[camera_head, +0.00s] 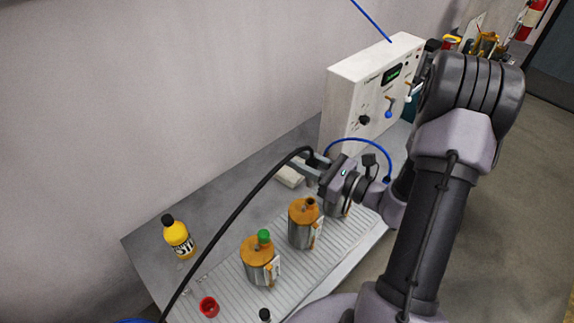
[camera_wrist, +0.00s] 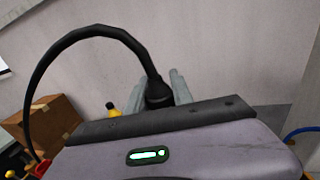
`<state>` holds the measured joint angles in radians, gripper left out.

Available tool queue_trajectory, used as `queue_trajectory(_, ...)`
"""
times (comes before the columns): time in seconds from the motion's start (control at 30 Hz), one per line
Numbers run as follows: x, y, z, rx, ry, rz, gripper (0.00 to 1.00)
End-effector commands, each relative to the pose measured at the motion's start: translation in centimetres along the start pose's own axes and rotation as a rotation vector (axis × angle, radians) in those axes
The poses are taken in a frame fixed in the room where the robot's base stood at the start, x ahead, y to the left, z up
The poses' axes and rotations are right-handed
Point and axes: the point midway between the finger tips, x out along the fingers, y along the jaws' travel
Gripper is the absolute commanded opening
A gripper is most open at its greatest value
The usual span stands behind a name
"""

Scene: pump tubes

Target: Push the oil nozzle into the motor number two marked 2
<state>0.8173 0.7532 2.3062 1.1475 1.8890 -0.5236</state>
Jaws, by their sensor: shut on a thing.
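My gripper (camera_head: 313,161) is shut on the end of a black hose, the oil nozzle (camera_wrist: 157,91), and holds it above the bench. In the head view, the hose (camera_head: 235,215) arches down to the lower left. Three metal motors with orange tops stand in a row below and in front of the gripper. The near motor (camera_head: 260,264) has a green cap. The middle motor (camera_head: 303,230) has an open dark port on top. The far motor (camera_head: 337,208) is partly hidden by my gripper. Their tags are too small to read.
A yellow bottle (camera_head: 178,240) with a black cap stands at the bench's left. A red cap (camera_head: 208,306) lies near the front. A white control box (camera_head: 370,95) with switches and a blue cable stands behind. A pale block (camera_head: 291,177) lies beside the gripper.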

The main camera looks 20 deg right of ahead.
Motion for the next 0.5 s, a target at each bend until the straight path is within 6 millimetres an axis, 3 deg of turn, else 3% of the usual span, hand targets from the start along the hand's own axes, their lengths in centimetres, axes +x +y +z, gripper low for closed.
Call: queue_trajectory(0.5, -0.24, -0.15, -0.38, -0.001, 0.002, 0.000, 0.00)
